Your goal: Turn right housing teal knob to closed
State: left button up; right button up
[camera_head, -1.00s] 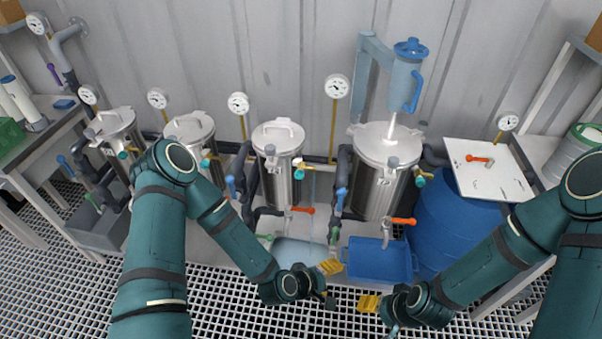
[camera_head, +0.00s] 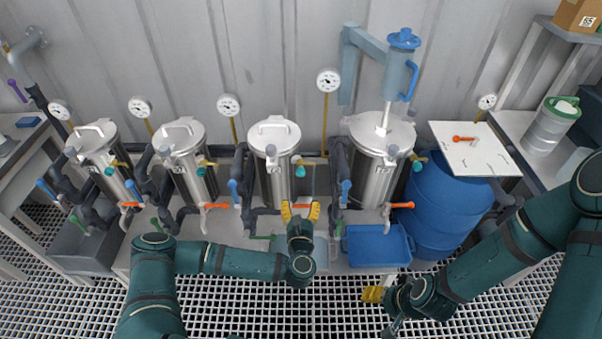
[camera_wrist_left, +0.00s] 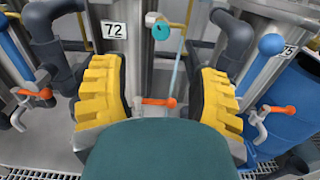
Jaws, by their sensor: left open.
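The third steel housing from the left (camera_head: 275,175), numbered 72 in the left wrist view (camera_wrist_left: 113,30), has a teal knob (camera_head: 299,171), also visible in the left wrist view (camera_wrist_left: 161,32). A thin pale stream (camera_wrist_left: 176,72) runs down below that knob. The larger rightmost housing (camera_head: 372,178) has another teal knob (camera_head: 417,166). My left gripper (camera_head: 300,212) is open and empty, below and in front of the third housing's knob, apart from it. Its yellow fingers (camera_wrist_left: 161,95) stand wide either side. My right gripper (camera_head: 378,296) hangs low at right; its jaw opening is unclear.
Orange-handled valves (camera_wrist_left: 158,102) and blue-handled valves (camera_head: 346,192) stick out around the housings. A blue tray (camera_head: 377,262) and blue barrel (camera_head: 445,215) stand at right. Pressure gauges (camera_head: 228,106) line the wall. The grating floor in front is clear.

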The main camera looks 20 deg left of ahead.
aim_at(301, 174)
pick_arm(q)
jog(key=x, duration=1.3)
jog(key=shift+d, duration=0.1)
grip_shut()
